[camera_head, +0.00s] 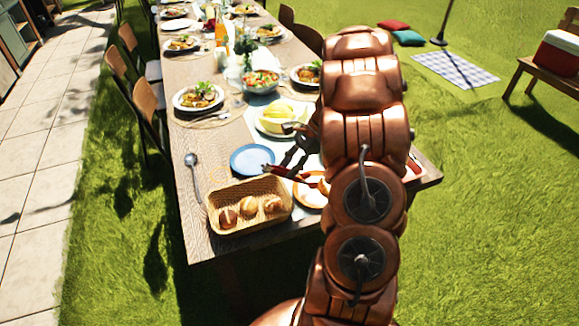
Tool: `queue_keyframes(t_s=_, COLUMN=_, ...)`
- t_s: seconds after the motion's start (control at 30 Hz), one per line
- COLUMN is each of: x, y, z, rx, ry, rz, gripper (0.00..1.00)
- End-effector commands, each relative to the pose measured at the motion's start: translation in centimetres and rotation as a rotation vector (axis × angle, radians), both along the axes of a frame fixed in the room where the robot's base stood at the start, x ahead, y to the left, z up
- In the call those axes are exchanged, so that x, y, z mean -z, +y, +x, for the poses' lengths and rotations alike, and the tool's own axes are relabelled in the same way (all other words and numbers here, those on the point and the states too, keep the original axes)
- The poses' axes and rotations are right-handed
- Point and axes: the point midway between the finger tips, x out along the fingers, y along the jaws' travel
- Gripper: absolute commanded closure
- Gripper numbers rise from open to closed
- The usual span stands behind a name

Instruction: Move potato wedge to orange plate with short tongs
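My copper-coloured arm covers the right front of the table. My gripper (290,159) is low over the table, just right of the blue plate; its fingers are small and partly hidden, so I cannot tell whether they are open or shut. A red and dark tool (282,173), possibly the short tongs, shows right at the gripper; whether it is held is unclear. An orange plate (304,192) lies right of the bread basket, partly hidden by my arm. Something pale lies on it, too small to identify. I cannot make out a potato wedge.
A wicker basket (230,196) with several bread rolls stands at the front. A blue plate (252,159) lies behind it, a spoon (193,172) to its left. A plate of yellow food (279,119), a salad bowl (260,82) and set plates stand farther back. Chairs line the left side.

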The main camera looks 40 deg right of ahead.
Motion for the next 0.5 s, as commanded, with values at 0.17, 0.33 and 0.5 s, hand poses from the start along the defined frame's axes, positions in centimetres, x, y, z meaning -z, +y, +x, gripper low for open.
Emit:
queue_keyframes(t_s=0.17, x=-0.02, y=-0.01, z=0.01, rx=0.000, ry=0.000, rz=0.000, gripper=0.70)
queue_keyframes(t_s=0.33, x=-0.02, y=-0.01, z=0.01, rx=0.000, ry=0.000, rz=0.000, gripper=0.70)
queue_keyframes(t_s=0.5, x=-0.03, y=0.00, z=0.01, rx=0.000, ry=0.000, rz=0.000, gripper=0.70)
